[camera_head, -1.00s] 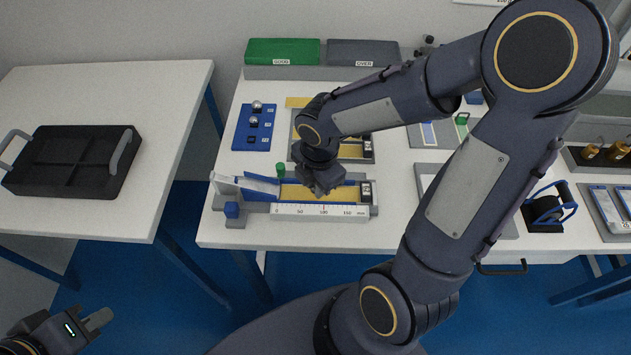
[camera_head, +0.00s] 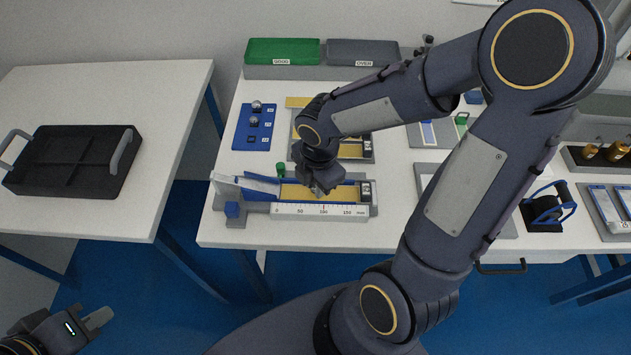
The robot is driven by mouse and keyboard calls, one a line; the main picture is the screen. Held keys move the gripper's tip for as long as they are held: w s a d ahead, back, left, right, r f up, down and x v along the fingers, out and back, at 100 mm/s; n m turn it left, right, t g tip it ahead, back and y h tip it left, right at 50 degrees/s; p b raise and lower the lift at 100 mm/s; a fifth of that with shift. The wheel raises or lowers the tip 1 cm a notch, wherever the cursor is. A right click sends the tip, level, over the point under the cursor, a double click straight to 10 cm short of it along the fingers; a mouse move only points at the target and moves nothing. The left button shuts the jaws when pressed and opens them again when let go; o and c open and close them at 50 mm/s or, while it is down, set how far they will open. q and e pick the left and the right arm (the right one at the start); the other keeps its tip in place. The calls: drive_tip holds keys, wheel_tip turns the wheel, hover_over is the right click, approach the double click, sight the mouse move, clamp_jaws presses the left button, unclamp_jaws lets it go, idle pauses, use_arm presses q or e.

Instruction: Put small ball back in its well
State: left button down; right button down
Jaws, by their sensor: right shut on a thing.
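A blue ball holder (camera_head: 243,137) lies at the left of the middle table. Two silver balls sit in its upper wells, an upper ball (camera_head: 256,105) and a lower ball (camera_head: 254,122); the bottom well (camera_head: 251,139) looks dark and empty. My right gripper (camera_head: 322,190) points down over the yellow channel of the ramp tester (camera_head: 345,192), just behind its white scale. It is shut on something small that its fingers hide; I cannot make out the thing. My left gripper (camera_head: 100,318) is at the lower left, away from the tables; its jaw gap is not clear.
Green (camera_head: 282,52) and grey (camera_head: 363,54) bins stand at the back. A small green-topped piece (camera_head: 280,169) stands behind the ramp. A black tray (camera_head: 72,160) lies on the left table. My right arm covers much of the table's right side.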

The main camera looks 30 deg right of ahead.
drive_tip(key=c, duration=1.2)
unclamp_jaws()
drive_tip(key=shift+c, duration=0.2)
drive_tip(key=r, duration=0.2)
drive_tip(key=r+p, duration=0.1)
drive_tip(key=r, duration=0.4)
drive_tip(key=shift+s+r, duration=0.35)
drive_tip(key=shift+r, duration=0.05)
drive_tip(key=s+r+m+t+y, duration=0.1)
drive_tip(key=s+m, duration=0.4)
drive_tip(key=m, duration=0.6)
drive_tip(key=s+a+r+m+t+y, duration=0.1)
drive_tip(key=s+r+m+t+y, duration=0.1)
drive_tip(key=s+m, duration=0.4)
wheel_tip(320, 180, up, 3)
drive_tip(key=m+t, duration=0.1)
drive_tip(key=m, duration=0.4)
drive_tip(key=shift+f+t+y, duration=0.2)
drive_tip(key=shift+t+y, duration=0.1)
